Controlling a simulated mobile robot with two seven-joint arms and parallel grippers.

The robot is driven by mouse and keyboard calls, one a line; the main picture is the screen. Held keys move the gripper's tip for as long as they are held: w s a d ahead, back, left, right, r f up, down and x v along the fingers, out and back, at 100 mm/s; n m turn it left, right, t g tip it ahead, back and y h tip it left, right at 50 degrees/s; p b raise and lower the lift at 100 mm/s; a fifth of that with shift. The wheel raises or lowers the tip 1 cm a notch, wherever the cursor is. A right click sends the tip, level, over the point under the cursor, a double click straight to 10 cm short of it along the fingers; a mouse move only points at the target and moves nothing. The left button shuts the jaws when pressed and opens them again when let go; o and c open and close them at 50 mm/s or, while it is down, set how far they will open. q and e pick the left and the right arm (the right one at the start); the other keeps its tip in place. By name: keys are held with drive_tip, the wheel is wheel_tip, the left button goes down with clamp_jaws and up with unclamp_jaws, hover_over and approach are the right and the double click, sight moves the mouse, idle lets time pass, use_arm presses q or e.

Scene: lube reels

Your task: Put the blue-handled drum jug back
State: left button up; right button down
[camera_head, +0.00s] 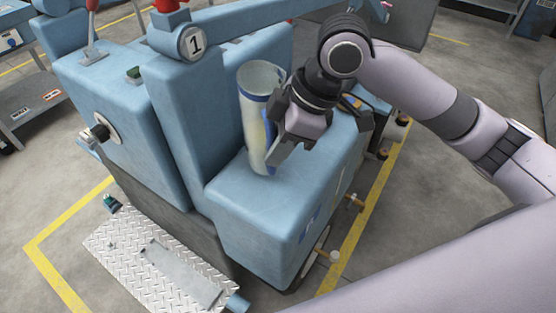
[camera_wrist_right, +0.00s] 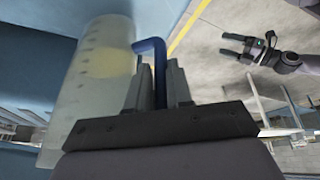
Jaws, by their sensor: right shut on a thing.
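The drum jug (camera_head: 256,115) is a tall, translucent, pale cylinder with a blue handle, nearly upright over the low blue top of machine 1 (camera_head: 235,205). I cannot tell whether its base touches that surface. My right gripper (camera_head: 283,148) is shut on the handle, at the jug's right side, and hides most of it in the head view. In the right wrist view the blue handle (camera_wrist_right: 158,58) runs down between the fingers (camera_wrist_right: 163,85), with the jug (camera_wrist_right: 85,95) to the left. My left gripper (camera_wrist_right: 243,46) shows there too, open and empty, away from the jug.
A taller blue block (camera_head: 180,125) of the machine stands close left of the jug. A dark cable or hook-like part (camera_head: 352,101) lies behind the gripper. Valves (camera_head: 355,202) stick out on the right side. A diamond-plate step (camera_head: 150,260) lies in front.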

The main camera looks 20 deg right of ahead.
drive_tip(key=shift+f, duration=1.95)
drive_tip(key=c, duration=1)
unclamp_jaws()
drive_tip(key=shift+f, duration=0.1)
drive_tip(key=v, duration=1.2)
drive_tip(key=shift+p, duration=0.3)
